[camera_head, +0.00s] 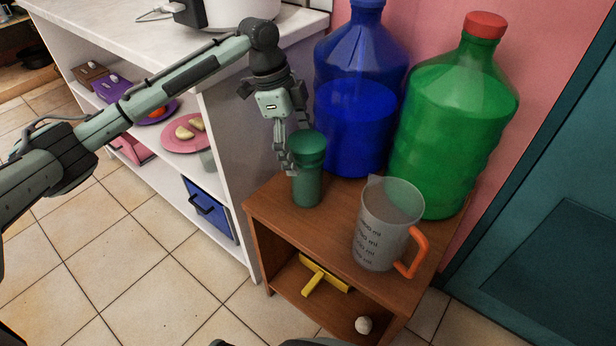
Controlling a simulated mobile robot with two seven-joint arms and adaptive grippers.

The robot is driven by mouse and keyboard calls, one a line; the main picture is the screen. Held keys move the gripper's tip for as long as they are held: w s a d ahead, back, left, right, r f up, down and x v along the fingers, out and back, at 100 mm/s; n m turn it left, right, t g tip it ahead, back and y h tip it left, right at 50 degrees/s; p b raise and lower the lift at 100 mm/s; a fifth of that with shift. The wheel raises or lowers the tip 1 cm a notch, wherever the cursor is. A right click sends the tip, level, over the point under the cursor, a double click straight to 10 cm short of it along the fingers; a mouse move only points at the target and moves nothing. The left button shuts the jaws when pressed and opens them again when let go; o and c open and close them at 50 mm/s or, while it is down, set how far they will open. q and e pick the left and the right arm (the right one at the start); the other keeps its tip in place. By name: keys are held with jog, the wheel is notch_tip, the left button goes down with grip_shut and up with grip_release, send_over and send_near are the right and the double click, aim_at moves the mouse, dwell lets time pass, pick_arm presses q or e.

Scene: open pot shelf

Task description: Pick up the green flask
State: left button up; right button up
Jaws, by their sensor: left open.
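The green flask (307,184) stands upright on top of the small brown wooden shelf (331,231), near its left back edge. It has a dark green body and a wide green cap. My left gripper (291,161) points down at the flask's upper left side, with its fingers close around or beside the cap. The gripper is open. One finger shows left of the flask; I cannot tell whether it touches. The other finger is partly hidden behind the cap. My right gripper is not in view.
A clear measuring jug (381,236) with an orange handle stands right of the flask. A large blue bottle (353,120) and a large green bottle (446,130) stand behind. A white shelf unit (232,178) is at left. A yellow tool (318,278) lies in the lower compartment.

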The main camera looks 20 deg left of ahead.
pick_arm(q)
jog(key=x, duration=0.4)
jog(key=shift+d+f, duration=0.2)
jog(key=c, duration=1.4)
